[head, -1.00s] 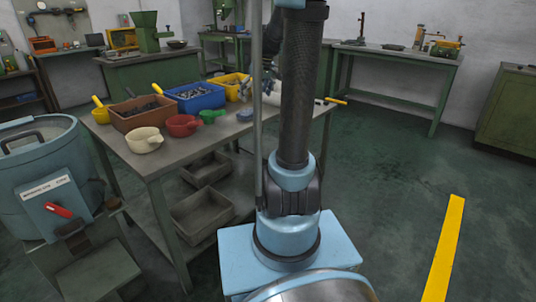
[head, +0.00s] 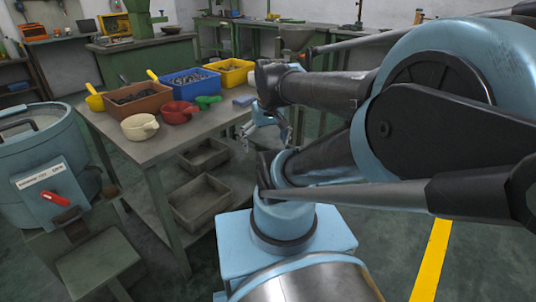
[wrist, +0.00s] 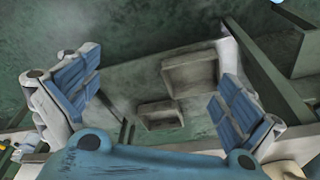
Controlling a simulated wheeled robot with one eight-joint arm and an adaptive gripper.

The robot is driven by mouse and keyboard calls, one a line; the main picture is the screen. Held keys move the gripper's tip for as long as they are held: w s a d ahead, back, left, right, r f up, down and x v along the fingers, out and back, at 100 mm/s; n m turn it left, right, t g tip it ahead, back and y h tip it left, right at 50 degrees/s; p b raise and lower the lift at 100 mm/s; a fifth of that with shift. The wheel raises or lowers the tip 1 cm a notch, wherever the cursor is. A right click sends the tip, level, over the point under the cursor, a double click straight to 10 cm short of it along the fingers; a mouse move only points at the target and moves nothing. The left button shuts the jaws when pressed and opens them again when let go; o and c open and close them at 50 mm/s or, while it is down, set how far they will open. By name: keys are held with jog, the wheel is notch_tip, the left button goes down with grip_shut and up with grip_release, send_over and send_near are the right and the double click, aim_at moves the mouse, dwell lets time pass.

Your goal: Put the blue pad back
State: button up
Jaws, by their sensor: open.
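My arm hides part of the table's far right end. In the wrist view my gripper (wrist: 158,88) has its two blue-padded fingers spread wide with nothing between them. The pad cannot be made out in the wrist view.
A brown bin (head: 137,96), a blue bin (head: 190,82) and a yellow bin (head: 231,70) stand along the table's back. Open trays (head: 202,201) rest on the lower shelf.

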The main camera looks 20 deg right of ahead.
jog(key=shift+m, duration=0.4)
jog(key=s+f, duration=0.2)
jog(key=s, duration=0.1)
jog(key=shift+d+f, duration=0.25)
jog(key=shift+f, duration=0.15)
dwell(0.6)
